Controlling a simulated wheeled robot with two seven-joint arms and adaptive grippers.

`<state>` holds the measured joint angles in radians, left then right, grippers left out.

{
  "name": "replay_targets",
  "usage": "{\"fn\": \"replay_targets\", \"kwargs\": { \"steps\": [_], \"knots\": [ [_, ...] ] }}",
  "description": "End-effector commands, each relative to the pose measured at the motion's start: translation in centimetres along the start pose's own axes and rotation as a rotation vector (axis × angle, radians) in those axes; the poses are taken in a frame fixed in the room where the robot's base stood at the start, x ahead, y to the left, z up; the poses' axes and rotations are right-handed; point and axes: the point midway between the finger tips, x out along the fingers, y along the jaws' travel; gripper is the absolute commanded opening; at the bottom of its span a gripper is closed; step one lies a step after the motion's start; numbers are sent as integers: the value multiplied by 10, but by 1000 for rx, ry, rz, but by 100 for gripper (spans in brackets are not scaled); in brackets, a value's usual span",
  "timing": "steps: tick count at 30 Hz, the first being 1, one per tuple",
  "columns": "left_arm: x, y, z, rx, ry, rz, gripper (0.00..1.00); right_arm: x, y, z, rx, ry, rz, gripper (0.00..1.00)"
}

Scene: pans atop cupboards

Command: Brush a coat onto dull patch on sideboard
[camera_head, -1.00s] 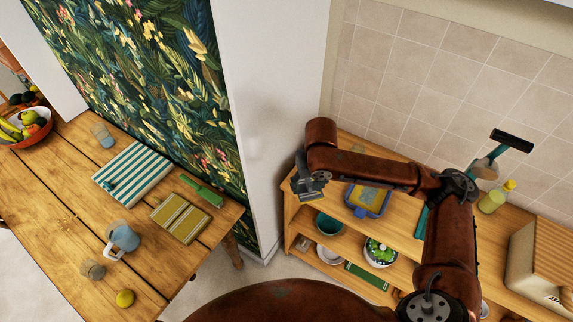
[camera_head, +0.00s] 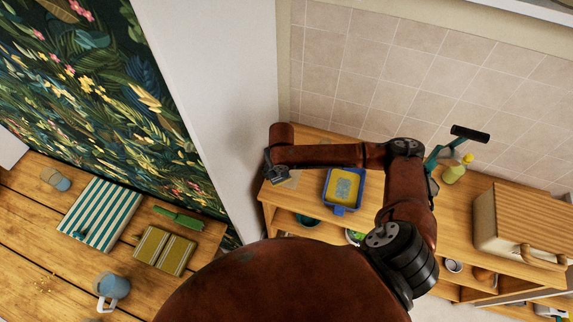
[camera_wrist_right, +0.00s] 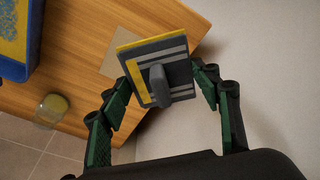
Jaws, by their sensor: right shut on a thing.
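The sideboard (camera_head: 385,160) stands against the tiled wall. A paler square, the dull patch (camera_head: 289,180), lies on its left end, and it also shows in the right wrist view (camera_wrist_right: 117,68), partly covered by the pad. My right gripper (camera_head: 272,176) is at the sideboard's left end. In the right wrist view the gripper (camera_wrist_right: 165,88) is shut on a flat pad (camera_wrist_right: 177,62) with a grey striped back, a dark handle and a yellow edge. The pad's face is hidden, so contact cannot be told. A blue tray with yellow contents (camera_head: 343,207) stands beside the patch. My left gripper is out of view.
A small glass jar (camera_wrist_right: 50,108) stands near the tray. A white wall (camera_head: 225,90) borders the left end. A wooden table (camera_head: 35,225) stands at left.

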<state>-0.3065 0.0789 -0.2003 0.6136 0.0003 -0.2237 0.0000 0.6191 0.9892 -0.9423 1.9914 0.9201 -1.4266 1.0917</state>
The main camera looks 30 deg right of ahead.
Motion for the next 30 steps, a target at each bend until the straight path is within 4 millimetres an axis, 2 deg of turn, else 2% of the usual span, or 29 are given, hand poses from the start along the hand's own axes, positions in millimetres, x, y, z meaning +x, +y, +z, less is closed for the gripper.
{"fn": "replay_targets", "kwargs": {
  "steps": [1, 3, 8, 11, 15, 18, 20, 24, 30],
  "knots": [
    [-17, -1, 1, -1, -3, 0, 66, 5, 12, 3, 2, -7, 3, 38],
    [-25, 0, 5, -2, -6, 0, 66, 20, 23, 5, -4, -10, 3, 38],
    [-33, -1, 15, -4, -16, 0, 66, 38, 35, 8, -15, -10, -2, 38],
    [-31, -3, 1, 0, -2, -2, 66, 42, 36, 9, -18, -9, -3, 38],
    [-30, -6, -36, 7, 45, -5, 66, 42, 36, 10, -18, -10, -2, 38],
    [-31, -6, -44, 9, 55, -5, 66, 42, 36, 10, -18, -10, -2, 38],
    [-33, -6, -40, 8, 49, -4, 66, 41, 36, 10, -18, -10, -2, 38],
    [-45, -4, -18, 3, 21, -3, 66, 39, 36, 11, -18, -11, -1, 38],
    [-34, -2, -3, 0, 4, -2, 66, 66, 35, 15, -19, -10, -1, 38]
  ]
}}
